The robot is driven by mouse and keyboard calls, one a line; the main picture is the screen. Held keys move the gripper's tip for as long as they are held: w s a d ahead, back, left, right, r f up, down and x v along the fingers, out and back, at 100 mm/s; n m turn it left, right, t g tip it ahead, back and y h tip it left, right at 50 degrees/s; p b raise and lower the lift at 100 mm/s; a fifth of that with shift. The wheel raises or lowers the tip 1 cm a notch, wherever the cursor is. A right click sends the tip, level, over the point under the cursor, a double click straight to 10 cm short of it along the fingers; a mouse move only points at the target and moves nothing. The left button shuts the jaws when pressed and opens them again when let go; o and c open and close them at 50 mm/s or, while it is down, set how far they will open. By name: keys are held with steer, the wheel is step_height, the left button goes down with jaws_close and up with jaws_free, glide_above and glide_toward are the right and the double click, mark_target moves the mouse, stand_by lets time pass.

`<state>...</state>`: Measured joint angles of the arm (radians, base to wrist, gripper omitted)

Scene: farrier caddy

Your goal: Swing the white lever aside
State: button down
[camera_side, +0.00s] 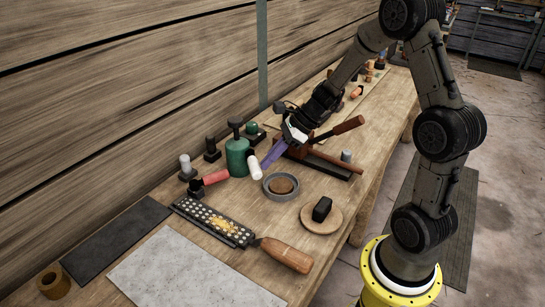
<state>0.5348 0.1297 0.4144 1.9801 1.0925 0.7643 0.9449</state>
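The white lever (254,168) appears as a short, rounded white bar just right of the green bottle (237,158). Its far end and mount are hard to make out. My gripper (291,136) is above the table, up and to the right of the white lever and apart from it. A purple bar (273,154) extends down and left from the gripper toward the white lever. I cannot tell whether the gripper holds this bar or is only in front of it. The fingers are too small and covered to show their opening.
A red bar (215,178) lies left of the white lever. A grey bowl (281,187) stands close in front. Brown-handled tools (337,129) on a dark board lie to the right. A rasp (212,221), a round wooden plate (321,220) and a pale slab (185,270) are nearer.

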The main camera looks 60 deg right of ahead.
steer(key=a+m+h, duration=0.1)
steer(key=m, duration=0.1)
steer(key=w+a+m+t+h, duration=0.1)
steer(key=a+m, duration=0.1)
steer(key=shift+w+m+t+h, duration=0.15)
steer(key=shift+m+t+h, duration=0.15)
steer(key=shift+w+a, duration=0.2)
steer(key=shift+a, duration=0.05)
steer(key=shift+w+a, duration=0.75)
steer(key=shift+w, duration=0.25)
glide_toward(252, 167)
steer(key=s+a+r, duration=0.2)
steer(key=s+a, duration=0.2)
steer(key=shift+w+d, duration=0.15)
steer(key=shift+w, duration=0.05)
stand_by(0.3)
